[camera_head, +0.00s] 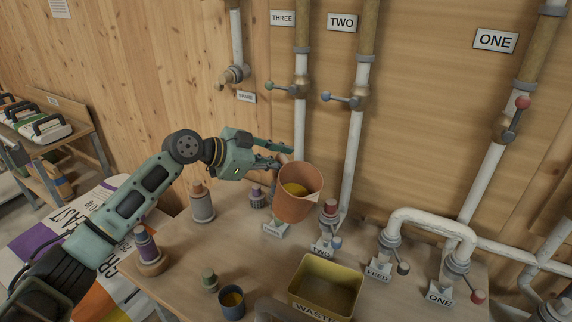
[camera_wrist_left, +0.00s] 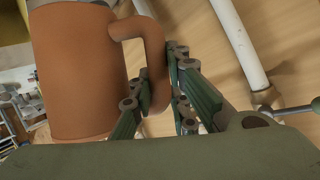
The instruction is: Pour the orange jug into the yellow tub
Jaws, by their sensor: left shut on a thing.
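The orange jug (camera_head: 297,205) is held above the table with its open top tilted toward the camera, and yellow content shows inside. My left gripper (camera_head: 281,160) is shut on the jug's handle. In the left wrist view the fingers (camera_wrist_left: 160,98) close around the handle of the jug (camera_wrist_left: 78,75). The yellow tub (camera_head: 327,287), labelled WASTE, stands on the table at the front, below and slightly right of the jug, apart from it. What is inside the tub is hard to tell. My right gripper is not in view.
Capped bottles (camera_head: 201,204) stand at the left. Pipes with valves and labels FEED (camera_head: 377,275) and ONE (camera_head: 439,297) rise at the right. A grey curved object shows at the bottom edge.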

